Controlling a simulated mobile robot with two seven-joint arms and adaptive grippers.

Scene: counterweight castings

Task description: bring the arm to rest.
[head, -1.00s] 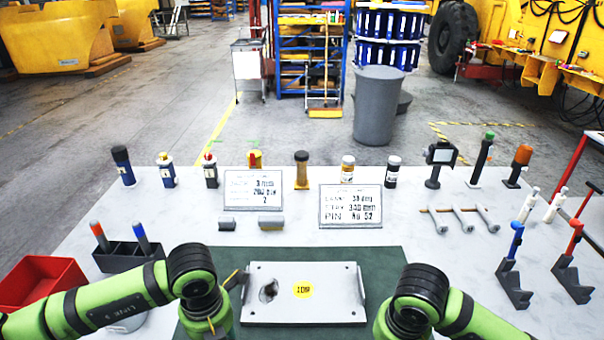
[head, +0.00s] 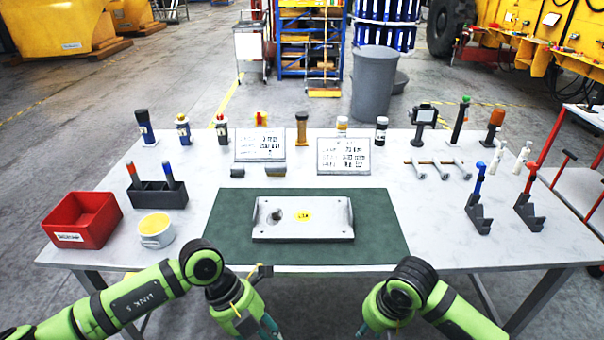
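My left arm (head: 150,295) comes in from the lower left, bent, with its gripper (head: 262,326) hanging at the bottom edge of the picture, in front of the table. The fingers are partly cut off. My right arm (head: 455,310) is bent at the lower right. Its gripper (head: 363,329) is mostly cut off by the bottom edge. Whether either gripper is open or shut does not show. The grey casting plate (head: 330,228) with a round yellow sticker lies flat on the green mat (head: 380,225), apart from both arms.
The table's front edge (head: 450,267) lies just beyond my arms. On it are a red bin (head: 82,220), a yellow-topped tub (head: 156,230), a dark tool holder (head: 158,196), two signs, several bottles and hand tools. A red trolley (head: 575,185) stands at the right.

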